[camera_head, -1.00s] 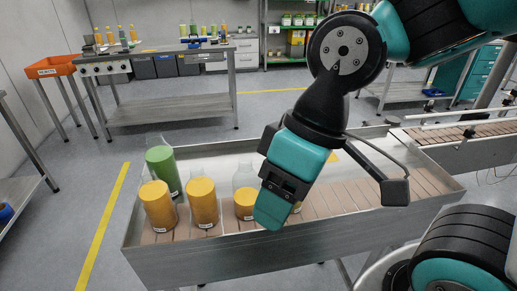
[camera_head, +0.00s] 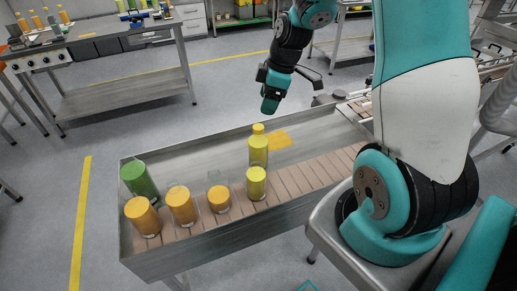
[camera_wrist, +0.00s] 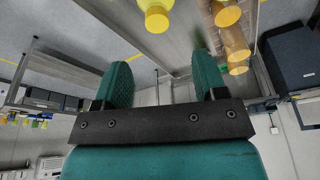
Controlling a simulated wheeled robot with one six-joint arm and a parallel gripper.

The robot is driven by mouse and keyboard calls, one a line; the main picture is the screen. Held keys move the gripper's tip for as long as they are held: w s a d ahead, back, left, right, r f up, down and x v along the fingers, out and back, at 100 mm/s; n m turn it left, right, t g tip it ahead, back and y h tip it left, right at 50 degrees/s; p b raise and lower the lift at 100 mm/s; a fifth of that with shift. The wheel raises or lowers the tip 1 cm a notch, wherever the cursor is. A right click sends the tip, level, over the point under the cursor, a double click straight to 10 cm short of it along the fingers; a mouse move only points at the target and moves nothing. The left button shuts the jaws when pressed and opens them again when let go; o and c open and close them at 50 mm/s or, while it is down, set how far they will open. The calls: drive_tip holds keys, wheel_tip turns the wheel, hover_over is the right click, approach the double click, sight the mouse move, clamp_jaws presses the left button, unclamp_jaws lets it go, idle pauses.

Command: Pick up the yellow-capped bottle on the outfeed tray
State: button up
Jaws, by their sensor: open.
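The yellow-capped bottle (camera_head: 258,150) stands upright on the outfeed tray (camera_head: 205,155), toward the back, with pale yellow contents. A similar yellow-filled bottle (camera_head: 256,183) stands in front of it; I cannot make out a cap on it. My gripper (camera_head: 270,104) is above and beyond the tray's back wall, apart from the bottles. The wrist view shows my gripper (camera_wrist: 161,82) open, with nothing between its fingers. A yellow bottle (camera_wrist: 157,17) shows at the top of that view, beyond the fingertips; I cannot tell which one it is.
Orange-filled bottles (camera_head: 181,206) and a green-filled bottle (camera_head: 139,180) stand on the tray's left part. A yellow patch (camera_head: 280,140) lies right of the capped bottle. A conveyor (camera_head: 362,106) meets the tray's right end. A workbench (camera_head: 120,60) stands behind at left.

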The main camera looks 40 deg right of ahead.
sight(259, 126)
drive_tip(key=p+x, duration=0.1)
drive_tip(key=x, duration=0.4)
drive_tip(key=shift+f, duration=0.15)
drive_tip(key=shift+d+p+x, duration=0.15)
drive_tip(key=shift+p+x, duration=0.55)
drive_tip(key=shift+x, duration=0.7)
drive_tip(key=shift+d+p+x, duration=0.15)
drive_tip(key=shift+p+x, duration=0.5)
drive_tip(key=shift+x, duration=0.7)
drive_tip(key=shift+w, duration=0.1)
clamp_jaws()
